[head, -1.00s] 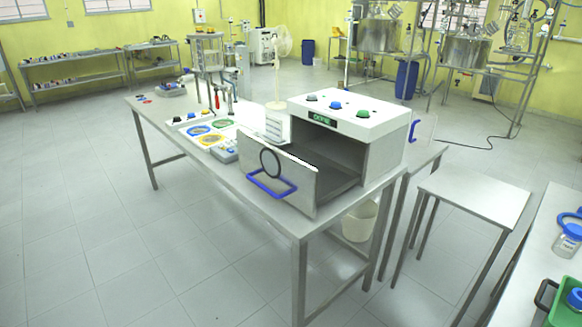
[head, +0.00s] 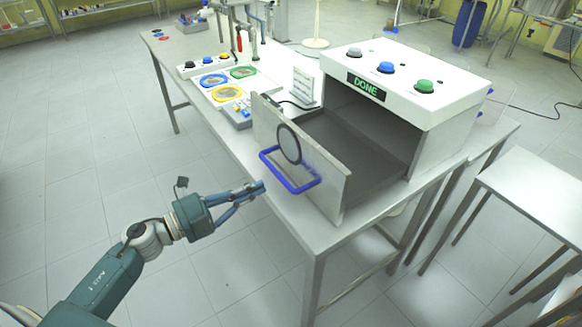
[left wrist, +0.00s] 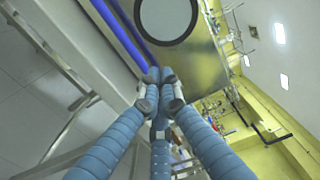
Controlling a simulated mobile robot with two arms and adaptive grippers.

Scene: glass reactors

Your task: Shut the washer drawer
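The washer (head: 400,80) is a white box on the table, with a green DONE display and several buttons on top. Its drawer (head: 322,172) is pulled out, with a grey front panel, a round dark-rimmed disc and a blue handle (head: 277,173). My left gripper (head: 260,187) is just left of the handle, its fingertips together and empty. In the left wrist view the closed fingertips (left wrist: 155,75) point at the drawer front, close to the blue handle bar (left wrist: 122,35). I cannot tell whether they touch. My right gripper is not in view.
The steel table (head: 240,150) also holds coloured rings (head: 228,93), a small rack and a white card stand (head: 303,86) left of the washer. A bare side table (head: 535,190) stands at the right. Floor is free in front of the table.

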